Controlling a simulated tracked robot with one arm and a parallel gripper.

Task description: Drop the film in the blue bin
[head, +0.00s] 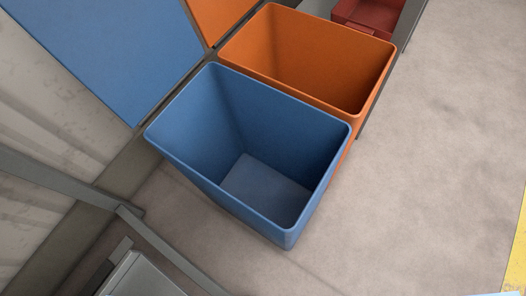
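The blue bin (172,158) stands open on the floor in the middle of the head view, seen from above at a tilt. Its inside walls and bottom show, and it looks empty. I cannot make out the film anywhere. A thin pale sliver (499,294) shows at the bottom right edge, too little of it to tell what it is. My gripper is not in view, so its place relative to the bin and whether it holds anything do not show.
An open orange bin (375,75) stands right behind the blue one. A red container (352,28) is beyond it. Grey rails (60,182) and a grey box (140,278) are lower left. Bare floor (440,170) lies right, with a yellow strip (516,255).

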